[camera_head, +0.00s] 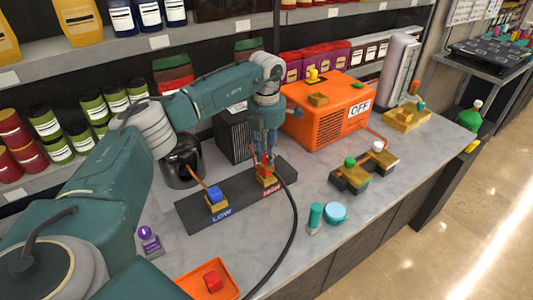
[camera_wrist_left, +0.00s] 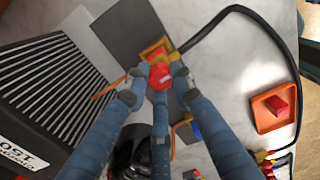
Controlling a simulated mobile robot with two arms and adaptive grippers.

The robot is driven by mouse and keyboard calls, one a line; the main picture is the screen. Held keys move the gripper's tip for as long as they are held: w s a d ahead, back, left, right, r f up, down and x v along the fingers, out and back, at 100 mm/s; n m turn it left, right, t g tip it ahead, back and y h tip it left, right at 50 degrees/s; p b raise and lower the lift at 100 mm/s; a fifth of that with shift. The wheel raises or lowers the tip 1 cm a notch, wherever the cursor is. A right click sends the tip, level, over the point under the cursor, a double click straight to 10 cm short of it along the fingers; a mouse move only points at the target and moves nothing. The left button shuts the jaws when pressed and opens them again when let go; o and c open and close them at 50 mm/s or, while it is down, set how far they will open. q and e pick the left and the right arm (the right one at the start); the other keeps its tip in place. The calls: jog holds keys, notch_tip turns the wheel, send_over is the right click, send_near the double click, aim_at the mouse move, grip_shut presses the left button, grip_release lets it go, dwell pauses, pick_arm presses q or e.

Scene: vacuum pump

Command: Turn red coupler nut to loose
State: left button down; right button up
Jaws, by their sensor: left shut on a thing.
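The red coupler nut (camera_head: 266,160) stands on a yellow and red fitting (camera_head: 266,178) at the "HIGH" end of the dark base plate (camera_head: 188,220). My left gripper (camera_head: 265,150) comes down on it from above. In the left wrist view the blue fingers of my left gripper (camera_wrist_left: 158,84) close around the red nut (camera_wrist_left: 159,71), partly hiding it. A blue nut (camera_head: 215,194) sits on a yellow fitting at the "LOW" end. My right gripper does not show.
A black hose (camera_head: 293,225) curves from the HIGH fitting across the counter. An orange machine marked OFF (camera_head: 335,110) stands behind at right. A black pot (camera_head: 182,165) is at left. An orange tray (camera_head: 225,284) with a red block lies in front. Bare counter (camera_head: 385,215) is at right.

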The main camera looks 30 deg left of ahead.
aim_at(267, 156)
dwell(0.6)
pick_arm(q)
jog(key=c, duration=1.5)
grip_release()
notch_tip(267, 156, up, 12)
jog(key=shift+r, duration=0.1)
